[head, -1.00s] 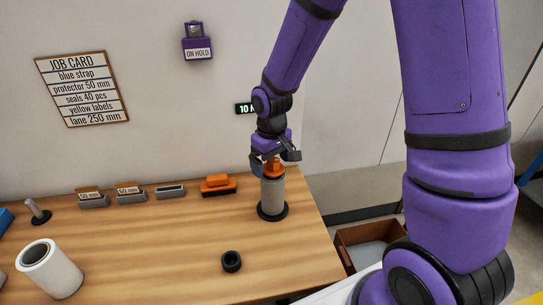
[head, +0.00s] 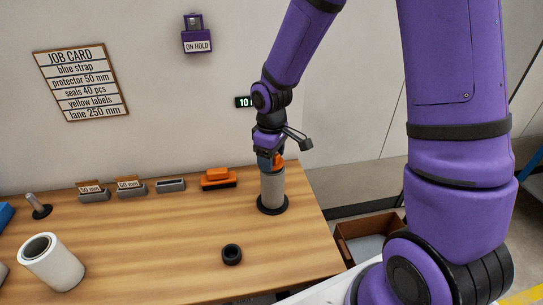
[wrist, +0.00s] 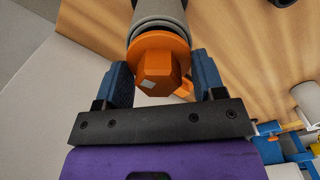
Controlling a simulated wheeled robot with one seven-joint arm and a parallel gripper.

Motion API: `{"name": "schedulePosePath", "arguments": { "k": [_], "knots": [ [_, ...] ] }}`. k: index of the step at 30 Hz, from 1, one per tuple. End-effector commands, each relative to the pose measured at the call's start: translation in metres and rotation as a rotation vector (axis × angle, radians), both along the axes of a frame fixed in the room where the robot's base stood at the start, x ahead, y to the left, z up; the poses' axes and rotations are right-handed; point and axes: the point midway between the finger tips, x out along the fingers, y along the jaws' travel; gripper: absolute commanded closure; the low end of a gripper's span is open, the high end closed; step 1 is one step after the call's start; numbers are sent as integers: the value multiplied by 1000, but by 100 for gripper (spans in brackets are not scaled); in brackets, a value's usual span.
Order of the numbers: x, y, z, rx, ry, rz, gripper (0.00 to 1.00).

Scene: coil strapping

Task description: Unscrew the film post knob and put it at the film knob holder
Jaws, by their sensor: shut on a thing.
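The orange film post knob (head: 279,160) sits on top of the upright grey film post (head: 272,188), which stands on a black round base near the table's right end. In the wrist view the knob (wrist: 157,68) shows a faceted grip above a round flange, against the end of the post (wrist: 158,14). My gripper (head: 271,162) reaches down from above and is shut on the knob, with one blue finger on each side. A black ring-like cup (head: 231,255), possibly the film knob holder, stands empty at the table's front.
A white roll (head: 52,263) and a peg on a black base (head: 39,207) are at the left. A brown box (head: 372,233) is below the right edge. The middle of the table (head: 150,230) is clear.

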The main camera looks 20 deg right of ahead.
Motion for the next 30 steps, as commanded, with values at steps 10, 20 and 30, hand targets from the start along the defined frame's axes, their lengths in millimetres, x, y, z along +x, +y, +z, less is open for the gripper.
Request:
{"name": "schedulePosePath", "arguments": {
  "k": [10, 20, 30],
  "knots": [
    [-2, 1, 0, -1, 2, 321, 85],
    [-2, 1, -1, 0, 3, 358, 86],
    [-4, 1, -1, 0, 2, 823, 86]
  ]
}}
